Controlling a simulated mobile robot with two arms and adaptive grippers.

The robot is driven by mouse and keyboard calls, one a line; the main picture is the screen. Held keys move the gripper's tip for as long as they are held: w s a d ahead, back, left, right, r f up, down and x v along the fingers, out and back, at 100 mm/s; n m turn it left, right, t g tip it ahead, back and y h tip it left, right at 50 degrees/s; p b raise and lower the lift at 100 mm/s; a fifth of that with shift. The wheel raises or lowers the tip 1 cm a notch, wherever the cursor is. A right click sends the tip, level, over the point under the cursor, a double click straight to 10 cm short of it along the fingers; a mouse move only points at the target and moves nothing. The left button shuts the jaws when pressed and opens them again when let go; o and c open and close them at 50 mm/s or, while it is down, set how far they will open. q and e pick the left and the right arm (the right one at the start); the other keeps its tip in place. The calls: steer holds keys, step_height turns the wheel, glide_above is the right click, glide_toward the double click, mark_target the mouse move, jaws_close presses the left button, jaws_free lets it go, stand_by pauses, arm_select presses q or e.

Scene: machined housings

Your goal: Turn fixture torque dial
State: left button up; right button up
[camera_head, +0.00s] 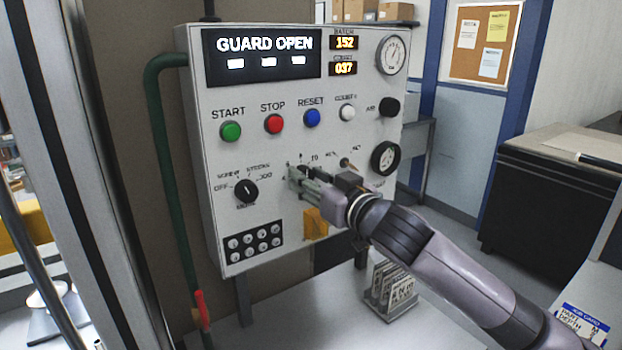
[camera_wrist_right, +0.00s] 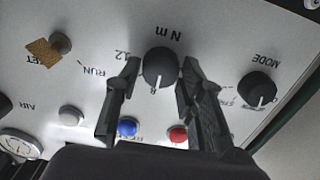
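The torque dial, a round black knob with a white mark, labelled "N m" (camera_wrist_right: 160,68), is on the white control panel (camera_head: 290,240). In the right wrist view, which shows the panel upside down, the mark points to the lower edge of the knob, near a small number. In the head view the gripper hides most of the dial. My left gripper is not in view.
The MODE knob (camera_head: 246,191) sits left of the dial and a key switch (camera_head: 347,163) right. Above are green, red, blue and white buttons. The display reads "GUARD OPEN" (camera_head: 264,44). A card rack (camera_head: 391,286) stands below my right arm. A green pipe (camera_head: 176,175) runs along the left.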

steer(key=c, duration=0.7)
steer(key=shift+o, duration=0.2)
steer(key=n+p, duration=0.4)
steer(key=n, duration=0.5)
steer(key=n+p, duration=0.5)
steer(key=n, duration=0.3)
steer(key=shift+s+a+f+n, duration=0.1)
steer(key=shift+a+f+n, duration=0.05)
steer(key=shift+n, duration=0.25)
